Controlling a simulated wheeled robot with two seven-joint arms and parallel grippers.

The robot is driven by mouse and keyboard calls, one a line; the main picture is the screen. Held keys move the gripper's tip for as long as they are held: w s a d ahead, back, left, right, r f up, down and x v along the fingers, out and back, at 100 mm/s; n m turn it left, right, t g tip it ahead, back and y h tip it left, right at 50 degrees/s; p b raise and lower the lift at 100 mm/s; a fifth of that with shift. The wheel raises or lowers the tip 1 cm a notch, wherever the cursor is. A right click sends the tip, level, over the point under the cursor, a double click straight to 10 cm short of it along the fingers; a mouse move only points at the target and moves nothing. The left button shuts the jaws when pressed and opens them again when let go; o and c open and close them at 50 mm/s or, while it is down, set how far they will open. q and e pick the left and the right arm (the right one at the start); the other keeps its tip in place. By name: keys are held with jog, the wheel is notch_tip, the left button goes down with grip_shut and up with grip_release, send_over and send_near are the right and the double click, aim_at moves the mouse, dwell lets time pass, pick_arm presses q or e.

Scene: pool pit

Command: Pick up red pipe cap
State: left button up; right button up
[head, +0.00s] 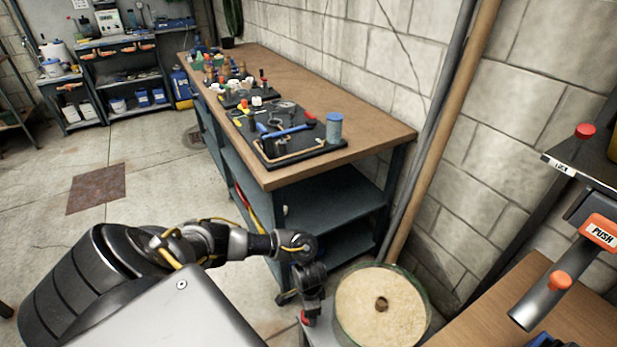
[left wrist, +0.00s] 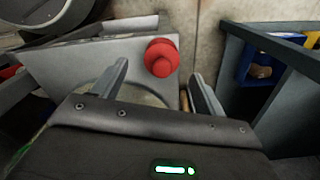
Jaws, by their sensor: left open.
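The red pipe cap (left wrist: 161,58) shows in the left wrist view as a rounded red piece with a narrower and a wider part, on a light grey surface. My left gripper (left wrist: 160,74) is open, with one finger to each side of the cap in the picture. I see no contact between the fingers and the cap. In the head view my left gripper (head: 312,308) points down beside a round tub, and a small bit of red (head: 304,318) shows at its left edge, mostly hidden. My right gripper is not in view.
A round tub (head: 350,310) with a pale grainy top and a central hole stands right of my left gripper. A long workbench (head: 370,125) with tools on dark mats runs along the block wall. At right are a red knob (head: 585,131) and an orange PUSH part (head: 599,235).

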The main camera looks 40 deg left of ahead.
pick_arm(q)
notch_tip(320, 180, down, 4)
jog(key=shift+a+f+b, duration=0.1)
jog(key=shift+b, duration=0.55)
jog(key=shift+f, duration=0.45)
jog(key=c, duration=1.1)
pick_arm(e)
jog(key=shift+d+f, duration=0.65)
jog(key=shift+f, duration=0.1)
